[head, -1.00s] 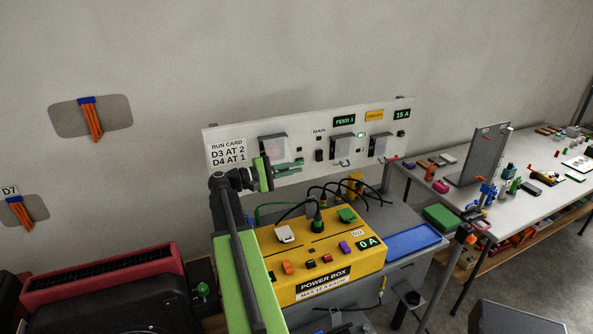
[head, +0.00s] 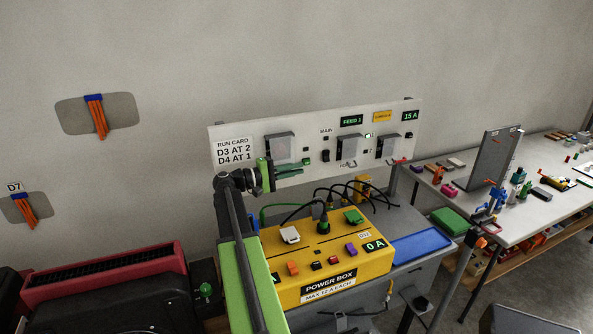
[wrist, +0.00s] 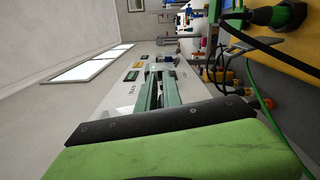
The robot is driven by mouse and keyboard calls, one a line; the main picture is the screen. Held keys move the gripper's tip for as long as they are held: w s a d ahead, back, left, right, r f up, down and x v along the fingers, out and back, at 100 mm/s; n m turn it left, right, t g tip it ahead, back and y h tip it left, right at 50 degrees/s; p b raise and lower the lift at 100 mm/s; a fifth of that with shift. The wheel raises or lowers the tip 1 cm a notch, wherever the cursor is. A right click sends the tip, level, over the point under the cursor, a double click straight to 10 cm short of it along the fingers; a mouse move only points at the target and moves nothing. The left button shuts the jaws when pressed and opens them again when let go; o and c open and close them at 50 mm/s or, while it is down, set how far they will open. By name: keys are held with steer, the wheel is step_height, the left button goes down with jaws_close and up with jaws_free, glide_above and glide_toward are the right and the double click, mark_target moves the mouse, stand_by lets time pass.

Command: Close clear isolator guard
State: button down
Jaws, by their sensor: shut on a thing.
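A white panel (head: 236,173) holds several isolators under clear guards. The left clear guard (head: 281,143) stands out from the panel, beside the run card. The middle guard (head: 349,144) and right guard (head: 389,145) are to its right. My gripper (head: 292,168) has green fingers at the lower edge of the left guard. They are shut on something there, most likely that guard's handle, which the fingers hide. In the wrist view the fingers (wrist: 151,90) lie close together along the panel; the held part cannot be made out.
A yellow power box (head: 335,283) with plugs and black cables stands below the panel, close to my arm. A blue tray (head: 423,243) is to its right. A cluttered workbench (head: 520,222) is farther right. Bare wall lies above the panel.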

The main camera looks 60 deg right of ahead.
steer(key=shift+w+r, duration=0.1)
steer(key=c, duration=1.6)
jaws_free()
steer(key=shift+o, duration=0.2)
steer(key=shift+a, duration=0.1)
steer(key=v, duration=1.7)
